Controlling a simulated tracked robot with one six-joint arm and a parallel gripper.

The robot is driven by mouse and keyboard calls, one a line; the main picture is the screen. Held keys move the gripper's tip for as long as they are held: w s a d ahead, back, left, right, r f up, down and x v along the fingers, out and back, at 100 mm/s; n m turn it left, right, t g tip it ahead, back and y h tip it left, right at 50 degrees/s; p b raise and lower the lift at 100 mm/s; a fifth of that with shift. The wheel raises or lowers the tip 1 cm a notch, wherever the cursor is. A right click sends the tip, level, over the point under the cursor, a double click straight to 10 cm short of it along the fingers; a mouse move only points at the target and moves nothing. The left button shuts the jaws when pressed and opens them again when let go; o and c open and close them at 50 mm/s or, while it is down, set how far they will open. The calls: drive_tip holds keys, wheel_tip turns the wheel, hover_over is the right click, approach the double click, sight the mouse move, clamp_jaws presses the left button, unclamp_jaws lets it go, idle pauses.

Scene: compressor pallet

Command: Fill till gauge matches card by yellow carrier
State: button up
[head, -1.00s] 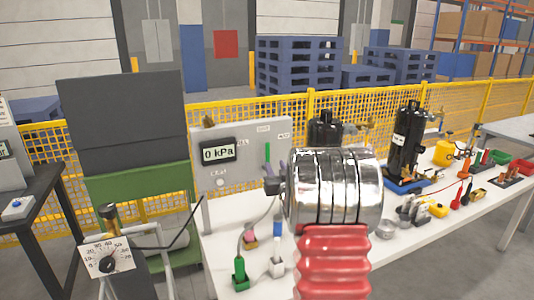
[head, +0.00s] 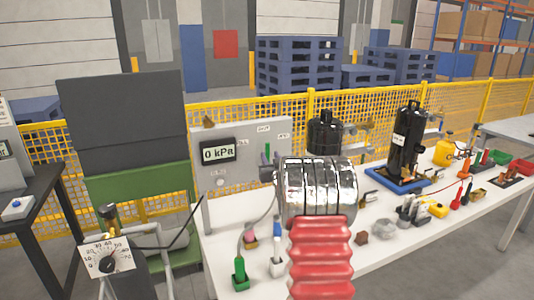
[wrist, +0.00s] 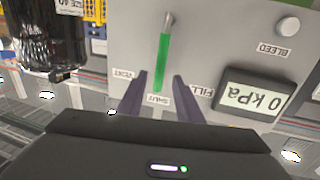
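The grey panel (head: 235,135) carries a gauge display (head: 217,150) reading 0 kPa, and a green lever (head: 267,150). In the wrist view, upside down, the same lever (wrist: 162,62) points at the SHUT label, between VENT and FILL. The display (wrist: 252,98) reads 0 kPa there too. My gripper (wrist: 158,88) is open, its two dark fingers on either side of the lever's end; contact cannot be told. In the head view my arm hides part of the bench.
A black cylinder (head: 405,140) stands in a blue tray (head: 398,181). Small tools and fittings lie along the white bench (head: 370,255). A BLEED button (wrist: 288,26) is on the panel. A numbered dial (head: 107,257) stands at lower left. A yellow mesh fence (head: 380,110) runs behind.

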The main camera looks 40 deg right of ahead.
sight(268, 153)
drive_tip(key=shift+x, duration=2.9)
clamp_jaws()
